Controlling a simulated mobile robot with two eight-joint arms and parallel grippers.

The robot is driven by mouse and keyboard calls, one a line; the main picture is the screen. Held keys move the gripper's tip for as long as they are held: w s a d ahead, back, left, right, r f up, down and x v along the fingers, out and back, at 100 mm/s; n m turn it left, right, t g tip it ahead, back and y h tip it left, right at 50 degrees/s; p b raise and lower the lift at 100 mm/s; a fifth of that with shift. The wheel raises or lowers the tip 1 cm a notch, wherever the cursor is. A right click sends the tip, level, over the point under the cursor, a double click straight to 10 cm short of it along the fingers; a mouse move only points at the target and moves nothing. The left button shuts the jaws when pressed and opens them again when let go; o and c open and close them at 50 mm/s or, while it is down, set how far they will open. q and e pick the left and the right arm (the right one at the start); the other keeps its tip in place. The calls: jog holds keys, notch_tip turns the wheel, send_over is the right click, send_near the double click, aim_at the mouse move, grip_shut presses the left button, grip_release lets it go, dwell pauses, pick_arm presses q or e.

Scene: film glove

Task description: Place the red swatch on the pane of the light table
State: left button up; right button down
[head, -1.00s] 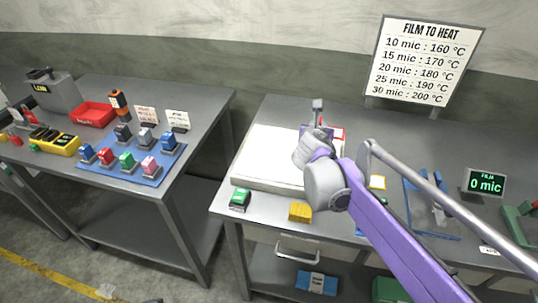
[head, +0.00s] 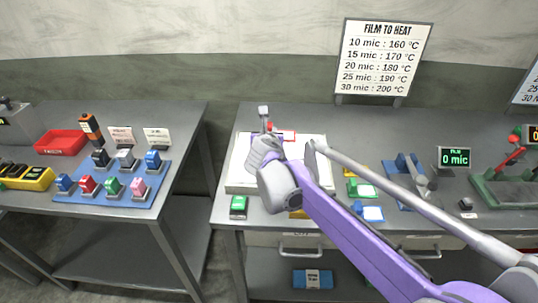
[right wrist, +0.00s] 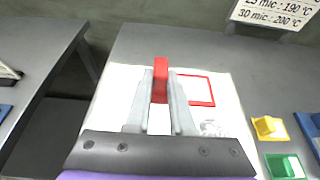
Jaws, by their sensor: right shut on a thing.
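The red swatch (right wrist: 195,90) is a pale card with a red border and a red upright grip. My right gripper (right wrist: 160,90) is shut on this grip, and the card extends to the right of the fingers. In the head view the swatch (head: 286,135) shows behind my right gripper (head: 266,128), over the back part of the light table. The white pane of the light table (right wrist: 112,100) lies beneath it; its slab also shows in the head view (head: 312,150), partly hidden by my arm. I cannot tell whether the card touches the pane. My left gripper is out of view.
Yellow (right wrist: 268,127), green (head: 361,188) and blue (head: 369,212) swatches lie right of the light table. A green-topped block (head: 238,206) stands at its front left. A display (head: 453,158) reads 0 mic. A gap separates the left bench (head: 190,125).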

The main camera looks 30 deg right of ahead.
notch_tip(320, 180, down, 4)
jog(key=shift+d+f, duration=0.1)
jog(key=shift+f+b, duration=0.35)
jog(key=shift+f, duration=1.45)
jog(key=shift+f, duration=0.15)
jog(key=c, duration=0.8)
grip_release()
jog(key=shift+r, duration=0.3)
jog(key=p+v, duration=0.1)
jog(key=v, duration=1.1)
jog(key=shift+f, duration=0.1)
